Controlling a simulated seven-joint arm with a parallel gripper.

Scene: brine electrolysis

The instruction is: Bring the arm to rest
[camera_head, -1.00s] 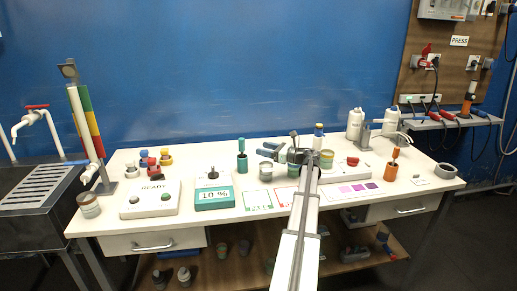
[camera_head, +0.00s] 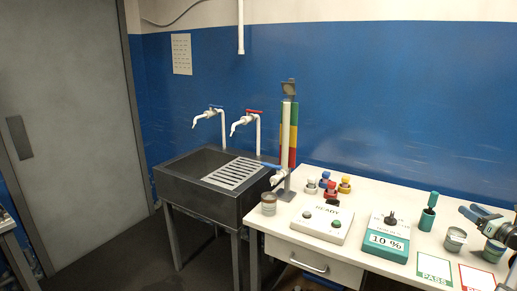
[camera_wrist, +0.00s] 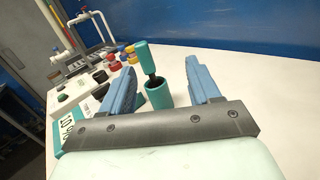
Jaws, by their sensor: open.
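My gripper (camera_head: 476,214) shows at the right edge of the head view, above the white bench (camera_head: 350,205). In the wrist view its two blue fingers (camera_wrist: 163,82) stand wide apart, with nothing held between them. Beyond the fingers is a teal holder (camera_wrist: 158,96) with a teal-handled tool (camera_wrist: 145,56) standing tilted in it. The same holder (camera_head: 426,220) stands left of my gripper in the head view. Most of my arm is outside the head view.
Jars (camera_head: 455,239) stand on the bench just below my gripper. A teal-based meter (camera_head: 385,243) reading 10 % and a READY button box (camera_head: 322,222) lie to the left. Small coloured-cap pots (camera_head: 328,188) stand behind. A dark sink (camera_head: 200,195) with two taps is further left.

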